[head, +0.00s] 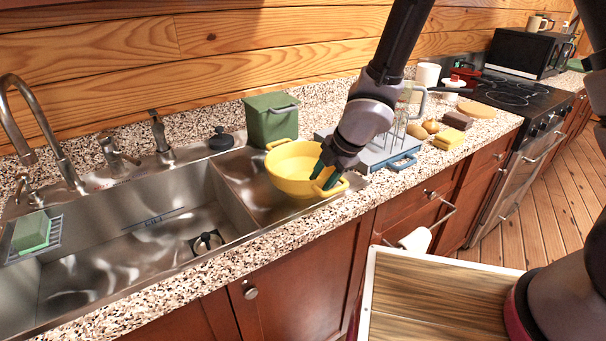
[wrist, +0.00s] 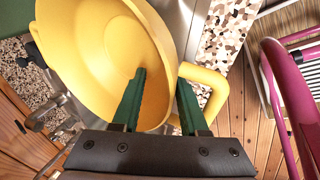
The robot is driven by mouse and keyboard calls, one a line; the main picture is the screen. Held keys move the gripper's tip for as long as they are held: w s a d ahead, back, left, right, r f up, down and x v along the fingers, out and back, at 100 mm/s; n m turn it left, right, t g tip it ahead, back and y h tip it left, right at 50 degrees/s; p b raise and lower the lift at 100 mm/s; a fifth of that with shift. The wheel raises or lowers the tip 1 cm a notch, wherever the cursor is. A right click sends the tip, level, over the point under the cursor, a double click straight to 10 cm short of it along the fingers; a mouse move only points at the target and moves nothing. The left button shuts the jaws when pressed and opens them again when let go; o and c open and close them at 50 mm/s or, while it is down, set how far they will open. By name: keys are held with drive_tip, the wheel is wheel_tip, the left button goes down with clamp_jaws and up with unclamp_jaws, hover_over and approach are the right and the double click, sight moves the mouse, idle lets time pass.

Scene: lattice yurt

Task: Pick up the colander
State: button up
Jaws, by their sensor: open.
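The yellow colander (head: 290,172) is a round bowl with side handles. It sits at the right end of the steel sink (head: 232,175), beside the green bin. My gripper (head: 323,178) is at its right rim, pointing down. In the wrist view the colander (wrist: 95,55) fills the upper left. My gripper (wrist: 160,95) is open there, one green finger over the inside of the bowl and the other outside its wall, near the handle (wrist: 212,85). The rim lies between the fingers. I cannot tell whether either finger touches it.
A green bin (head: 271,118) stands behind the colander. A grey-blue rack (head: 375,154) is to the right on the speckled counter. A wooden-topped surface (head: 430,305) is in front.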

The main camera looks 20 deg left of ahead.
drive_tip(key=shift+x, duration=1)
clamp_jaws()
drive_tip(key=shift+d, duration=0.1)
drive_tip(key=shift+s, duration=0.1)
idle(0.5)
